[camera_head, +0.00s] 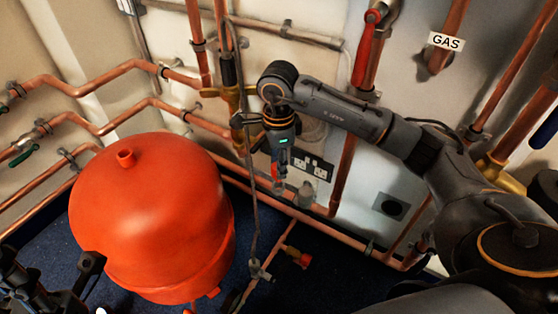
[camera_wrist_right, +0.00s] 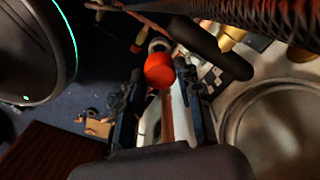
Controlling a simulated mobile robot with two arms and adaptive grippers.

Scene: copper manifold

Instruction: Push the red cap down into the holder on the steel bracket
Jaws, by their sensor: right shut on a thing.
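My right gripper (camera_head: 277,180) points down near the wall, left of the sockets, in the head view. In the right wrist view its two dark fingers (camera_wrist_right: 160,85) are shut on the red cap (camera_wrist_right: 159,71), which sits between the tips. The cap is small and mostly hidden in the head view. A grey rounded piece (camera_wrist_right: 160,45), perhaps the holder, shows just beyond the cap. I cannot tell whether they touch. The steel bracket is not clearly visible. My left gripper (camera_head: 85,270) shows only in part at the lower left, dark and cut off.
A large red tank (camera_head: 150,215) stands left of my right gripper. Copper pipes (camera_head: 185,75) run along the wall around it. A thin upright rod (camera_head: 253,190) stands close to the gripper's left. A double socket (camera_head: 312,167) is behind it.

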